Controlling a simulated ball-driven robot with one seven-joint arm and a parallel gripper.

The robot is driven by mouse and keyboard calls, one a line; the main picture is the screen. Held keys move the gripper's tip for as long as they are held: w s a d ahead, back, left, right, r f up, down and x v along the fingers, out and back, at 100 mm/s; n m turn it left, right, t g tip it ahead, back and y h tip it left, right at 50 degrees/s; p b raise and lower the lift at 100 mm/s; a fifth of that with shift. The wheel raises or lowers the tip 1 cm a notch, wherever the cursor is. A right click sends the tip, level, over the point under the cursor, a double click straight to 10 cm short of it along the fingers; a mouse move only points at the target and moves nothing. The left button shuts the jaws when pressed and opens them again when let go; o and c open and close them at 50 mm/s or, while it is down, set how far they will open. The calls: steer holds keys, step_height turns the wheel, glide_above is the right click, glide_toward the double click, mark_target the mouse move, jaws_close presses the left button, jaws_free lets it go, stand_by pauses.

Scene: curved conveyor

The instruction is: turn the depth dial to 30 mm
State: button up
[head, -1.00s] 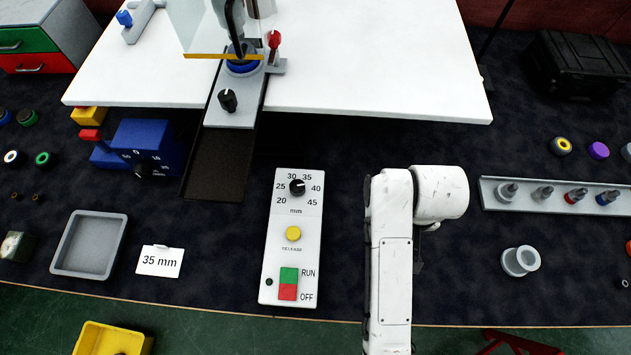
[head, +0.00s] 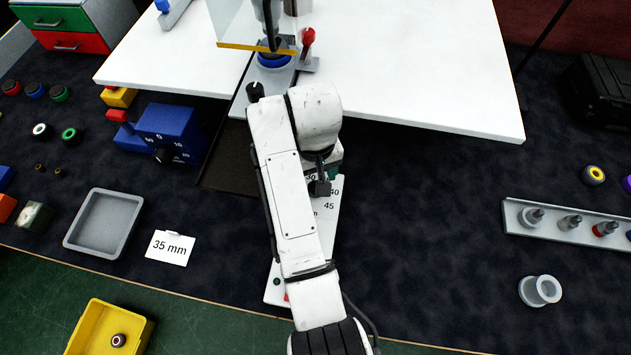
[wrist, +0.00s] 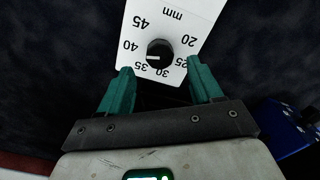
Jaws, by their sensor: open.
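The depth dial (wrist: 160,53) is a round black knob on a white panel (wrist: 195,15) in the wrist view, where its scale of 20 to 45 mm appears upside down. Its pale pointer mark faces left, toward the 35 to 40 side. My gripper (wrist: 159,68) is open and empty, with its teal fingers apart on the near side of the dial, one to each side. I cannot tell its height above the panel. In the head view my arm covers the dial and most of the panel (head: 328,222).
A card (head: 170,248) reading "35 mm" lies beside a grey tray (head: 72,243). A blue box with a dial (head: 170,128) stands left of a dark belt. A white table (head: 430,80) is behind; a rack (head: 515,217) is at right. Dark mat between panel and rack is clear.

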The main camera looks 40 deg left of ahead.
steer(key=shift+f, duration=2.25)
steer(key=c, duration=1.1)
